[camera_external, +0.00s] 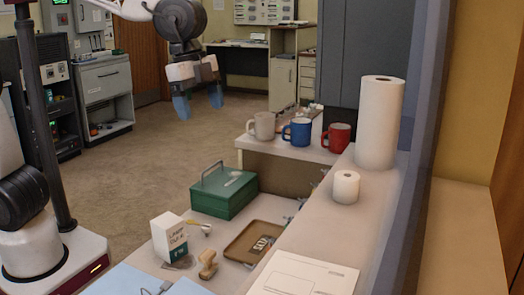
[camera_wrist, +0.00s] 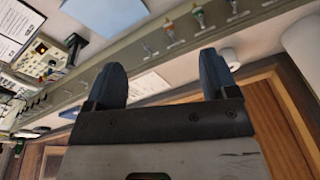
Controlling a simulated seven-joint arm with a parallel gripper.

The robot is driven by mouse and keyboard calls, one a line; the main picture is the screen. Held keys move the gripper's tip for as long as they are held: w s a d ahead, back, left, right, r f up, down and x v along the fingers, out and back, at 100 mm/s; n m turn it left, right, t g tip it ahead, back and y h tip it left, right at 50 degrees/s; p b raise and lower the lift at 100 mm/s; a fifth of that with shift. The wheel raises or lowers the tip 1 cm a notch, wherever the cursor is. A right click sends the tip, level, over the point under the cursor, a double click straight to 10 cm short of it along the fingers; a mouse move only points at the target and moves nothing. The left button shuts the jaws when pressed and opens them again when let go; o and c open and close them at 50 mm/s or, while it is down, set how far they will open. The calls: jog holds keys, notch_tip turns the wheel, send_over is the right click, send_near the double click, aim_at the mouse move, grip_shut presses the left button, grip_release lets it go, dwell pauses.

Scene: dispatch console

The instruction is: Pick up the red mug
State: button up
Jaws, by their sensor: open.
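The red mug (camera_external: 336,137) stands upright on a raised shelf (camera_external: 287,149) in the external view, at the right end of a row of mugs. A blue mug (camera_external: 298,131) is just left of it, and a beige mug (camera_external: 262,125) is farther left. My gripper (camera_external: 199,104) is in the air to the left of the mugs and above the floor. Its blue fingertips are apart with nothing between them. The wrist view also shows the two open fingers (camera_wrist: 167,80). I cannot make out the red mug in the wrist view.
A tall paper roll (camera_external: 379,122) stands right of the red mug, with a small roll (camera_external: 345,187) in front. On the lower desk are a green cash box (camera_external: 223,192), a carton (camera_external: 169,238), a stamp (camera_external: 208,264) and a brown tray (camera_external: 250,241). A grey post edges the right.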

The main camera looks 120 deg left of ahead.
jog(key=w+a+f+m, duration=0.1)
jog(key=w+a, duration=0.5)
jog(key=a, duration=0.5)
jog(key=m, duration=0.4)
send_near(335, 139)
jog(key=s+f, duration=0.1)
jog(key=s, duration=0.1)
jog(key=shift+s+d+f, duration=0.1)
jog(key=shift+s+f, duration=0.05)
jog(key=shift+f, duration=0.05)
jog(key=shift+w+f, duration=0.2)
jog(key=shift+f, duration=1.1)
jog(key=shift+w+f, duration=0.25)
jog(key=shift+f, duration=1.05)
jog(key=shift+w+f, duration=0.2)
jog(key=shift+f, duration=1.05)
